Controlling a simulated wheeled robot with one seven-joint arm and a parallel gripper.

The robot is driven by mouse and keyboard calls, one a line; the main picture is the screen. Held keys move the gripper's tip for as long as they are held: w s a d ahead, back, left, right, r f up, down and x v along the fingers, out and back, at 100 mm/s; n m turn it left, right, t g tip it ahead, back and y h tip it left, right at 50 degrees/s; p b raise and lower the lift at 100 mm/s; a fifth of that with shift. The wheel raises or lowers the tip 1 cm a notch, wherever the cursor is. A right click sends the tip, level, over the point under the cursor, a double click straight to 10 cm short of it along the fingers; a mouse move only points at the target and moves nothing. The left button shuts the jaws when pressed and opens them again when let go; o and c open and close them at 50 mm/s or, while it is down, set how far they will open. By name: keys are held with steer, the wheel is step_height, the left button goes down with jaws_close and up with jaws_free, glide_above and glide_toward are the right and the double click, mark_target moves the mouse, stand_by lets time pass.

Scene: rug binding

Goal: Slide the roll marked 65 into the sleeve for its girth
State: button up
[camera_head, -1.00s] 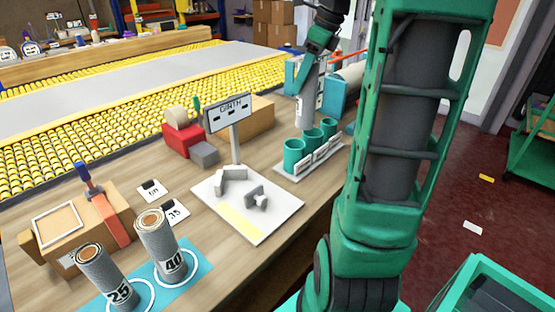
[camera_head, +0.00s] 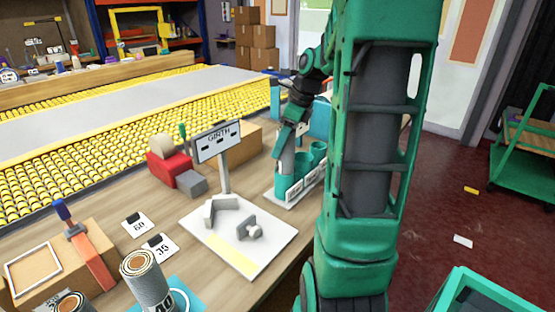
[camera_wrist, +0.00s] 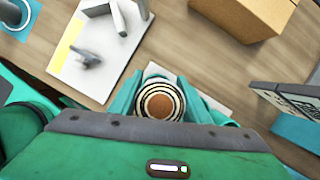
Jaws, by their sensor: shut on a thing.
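My gripper (camera_head: 289,140) is shut on a grey roll (camera_head: 287,160), which stands upright. The roll's lower part is hidden by the nearest teal sleeve (camera_head: 281,184), so it appears to sit at least partly inside it. In the wrist view, the roll's round end (camera_wrist: 160,103) shows brown and cream rings between the two teal fingers. The roll's number is not readable. The middle sleeve (camera_head: 302,162) and far sleeve (camera_head: 318,150) stand beside it in a row, with small white labels too blurred to read. The GIRTH sign (camera_head: 217,141) stands left of them.
A white board (camera_head: 246,252) with grey gauge blocks lies in front of the sleeves. The roll marked 40 (camera_head: 147,280) and another roll (camera_head: 72,303) stand at the front left. A red tape dispenser (camera_head: 172,168) and a cardboard box (camera_head: 241,146) are behind.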

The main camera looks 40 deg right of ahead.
mark_target(281, 157)
steer(key=shift+f, duration=2.55)
steer(key=o, duration=1.3)
